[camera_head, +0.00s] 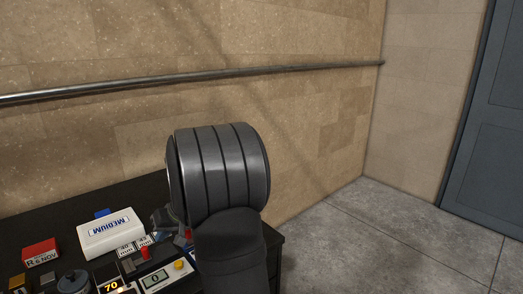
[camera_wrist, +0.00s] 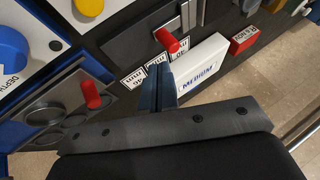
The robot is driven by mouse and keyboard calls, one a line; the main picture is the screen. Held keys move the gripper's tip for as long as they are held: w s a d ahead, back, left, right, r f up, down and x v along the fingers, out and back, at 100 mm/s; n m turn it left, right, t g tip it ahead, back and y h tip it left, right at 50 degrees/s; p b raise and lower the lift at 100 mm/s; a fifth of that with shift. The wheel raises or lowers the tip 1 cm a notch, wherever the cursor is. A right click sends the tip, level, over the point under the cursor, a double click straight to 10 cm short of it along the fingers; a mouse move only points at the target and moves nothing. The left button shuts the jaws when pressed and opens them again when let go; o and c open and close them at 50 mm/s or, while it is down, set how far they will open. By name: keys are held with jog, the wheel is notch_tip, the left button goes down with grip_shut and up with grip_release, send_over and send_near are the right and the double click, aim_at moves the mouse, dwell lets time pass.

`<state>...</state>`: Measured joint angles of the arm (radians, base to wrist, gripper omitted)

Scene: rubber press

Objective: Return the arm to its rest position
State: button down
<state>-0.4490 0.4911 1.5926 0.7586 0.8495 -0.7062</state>
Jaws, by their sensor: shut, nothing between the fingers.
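My gripper (camera_wrist: 160,72) shows in the wrist view with its two narrow fingers together and nothing between them. It hangs over the press bench, in front of the white MEDIUM box (camera_wrist: 202,75) and small numbered labels (camera_wrist: 133,78). In the head view my dark arm fills the centre and hides most of the gripper. The MEDIUM box (camera_head: 110,234) sits left of my arm on the black bench top (camera_head: 45,213).
A red-and-white box (camera_head: 40,252) stands at the bench's left. A rail (camera_head: 200,77) runs along the stone wall. The floor (camera_head: 340,235) at right is clear.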

jog(key=x, duration=0.3)
jog(key=shift+w+a+f, duration=0.1)
jog(key=shift+a+f, duration=0.05)
jog(key=shift+f, duration=0.1)
jog(key=shift+w+f, duration=0.9)
jog(key=shift+f, duration=0.15)
jog(key=w+d, duration=0.3)
jog(key=shift+r, duration=0.15)
jog(key=shift+w+d, duration=0.45)
jog(key=shift+d, duration=0.15)
